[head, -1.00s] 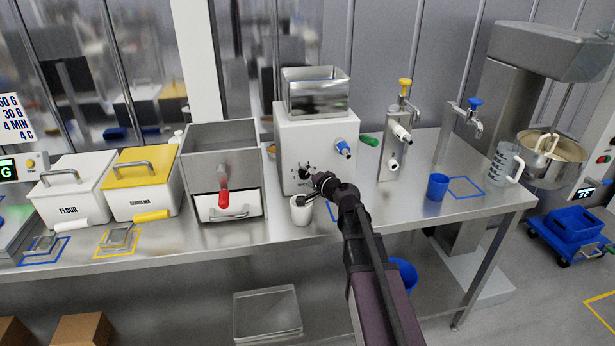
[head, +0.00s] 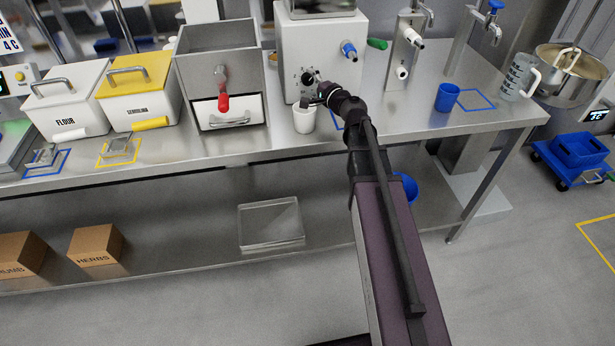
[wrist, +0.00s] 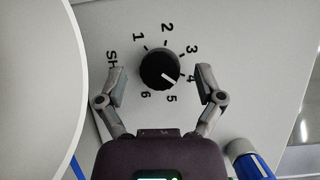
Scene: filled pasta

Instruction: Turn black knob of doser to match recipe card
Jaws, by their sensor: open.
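The doser (head: 325,50) is a white box with a dial on its front, a blue-handled part on its right and a steel hopper on top. Its black knob (wrist: 159,69) sits in the middle of the wrist view, ringed by SH (partly covered) and numbers 1 to 6. My gripper (wrist: 161,82) is open, with one finger on each side of the knob and visible gaps. In the head view my gripper (head: 322,93) is at the doser's front. The recipe card (head: 10,35) is cut off at top left; only "4 C" and part of a line show.
A white cup (head: 304,119) stands below the dial, close to my gripper. A steel box with a red handle (head: 223,102) stands left of the doser. A blue cup (head: 447,98) is on the right of the steel table (head: 395,125). A large pale round shape fills the wrist view's left.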

